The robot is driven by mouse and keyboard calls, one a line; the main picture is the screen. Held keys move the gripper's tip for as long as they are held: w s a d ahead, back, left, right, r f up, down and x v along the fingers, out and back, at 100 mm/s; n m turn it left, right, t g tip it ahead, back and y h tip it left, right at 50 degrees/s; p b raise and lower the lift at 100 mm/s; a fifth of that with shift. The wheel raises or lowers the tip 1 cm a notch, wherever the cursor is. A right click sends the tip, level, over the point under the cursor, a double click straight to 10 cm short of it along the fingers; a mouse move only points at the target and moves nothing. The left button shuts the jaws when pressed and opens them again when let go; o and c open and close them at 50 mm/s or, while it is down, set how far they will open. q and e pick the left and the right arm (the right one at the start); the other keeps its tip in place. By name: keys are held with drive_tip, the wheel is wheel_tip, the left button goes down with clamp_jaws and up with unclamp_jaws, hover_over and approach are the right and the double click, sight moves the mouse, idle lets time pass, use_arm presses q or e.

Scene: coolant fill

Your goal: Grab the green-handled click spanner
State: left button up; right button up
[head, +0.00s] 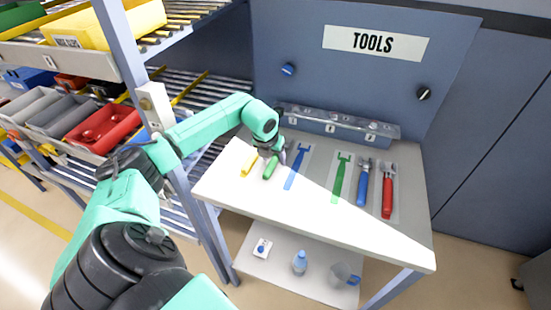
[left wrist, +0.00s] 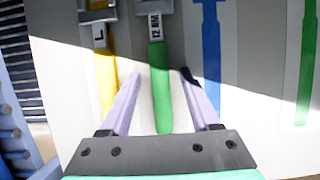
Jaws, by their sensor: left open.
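The green-handled click spanner (head: 271,167) lies on the light tool table, between a yellow-handled tool and a blue tool shape. In the left wrist view its green handle (left wrist: 160,95) points toward my gripper, with a grey, labelled head end at the top. My left gripper (left wrist: 161,75) is open, its two pale fingers on either side of the green handle with a gap at each side. In the head view my left gripper (head: 277,150) is over the spanner's far part and partly hides it. I cannot tell its exact height above the table. My right gripper is not in view.
The yellow-handled tool (head: 249,164) lies close on the left. To the right are flat blue (head: 298,168) and green (head: 341,178) tool shapes, then blue-handled (head: 363,185) and red-handled (head: 387,192) tools. A grey rack (head: 340,126) stands behind. Shelving with bins is at left.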

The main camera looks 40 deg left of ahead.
use_arm(q)
drive_tip(key=shift+f, duration=0.15)
clamp_jaws()
